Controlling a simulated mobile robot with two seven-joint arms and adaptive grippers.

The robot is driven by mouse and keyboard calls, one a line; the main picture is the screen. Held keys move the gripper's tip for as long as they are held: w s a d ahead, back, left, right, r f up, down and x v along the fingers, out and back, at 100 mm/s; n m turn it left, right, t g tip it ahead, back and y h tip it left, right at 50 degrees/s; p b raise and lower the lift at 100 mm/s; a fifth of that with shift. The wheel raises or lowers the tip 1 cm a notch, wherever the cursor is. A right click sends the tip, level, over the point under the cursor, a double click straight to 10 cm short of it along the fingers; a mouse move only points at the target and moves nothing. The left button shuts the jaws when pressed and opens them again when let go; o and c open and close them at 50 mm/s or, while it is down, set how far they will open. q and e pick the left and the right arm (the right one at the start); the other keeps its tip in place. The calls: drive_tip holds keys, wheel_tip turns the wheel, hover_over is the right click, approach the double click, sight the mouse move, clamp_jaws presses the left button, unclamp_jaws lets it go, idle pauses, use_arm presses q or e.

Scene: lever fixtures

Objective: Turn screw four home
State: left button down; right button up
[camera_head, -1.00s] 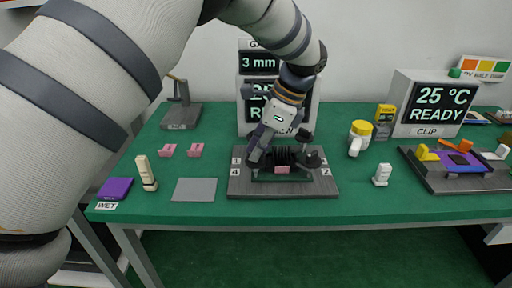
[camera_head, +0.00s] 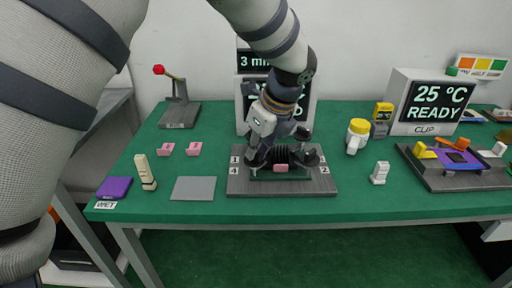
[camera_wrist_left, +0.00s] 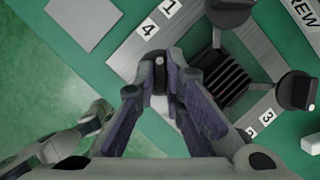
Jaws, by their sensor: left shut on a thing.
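A grey plate (camera_head: 236,186) with number labels at its corners carries a black ribbed block (camera_wrist_left: 226,75) in a frame. Label 4 (camera_wrist_left: 148,28) and label 1 (camera_wrist_left: 168,8) are on the plate's left side. My left gripper (camera_wrist_left: 160,72) points down at the plate's left side and is shut on a grey screw (camera_wrist_left: 159,62) by label 4, seemingly screw four. The fingers hide much of it. Two other dark screw knobs stand clear, one beyond the gripper (camera_wrist_left: 230,12) and one at right (camera_wrist_left: 295,90).
A pink block (camera_head: 281,168) sits at the plate's front. A screen box (camera_head: 241,108) stands behind. A white piece (camera_head: 380,173) stands to the right.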

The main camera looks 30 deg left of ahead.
idle(0.5)
use_arm(q)
drive_tip(key=c, duration=1.7)
unclamp_jaws()
drive_tip(key=v, duration=1.2)
drive_tip(key=shift+s+d, duration=0.1)
drive_tip(key=shift+f, duration=0.1)
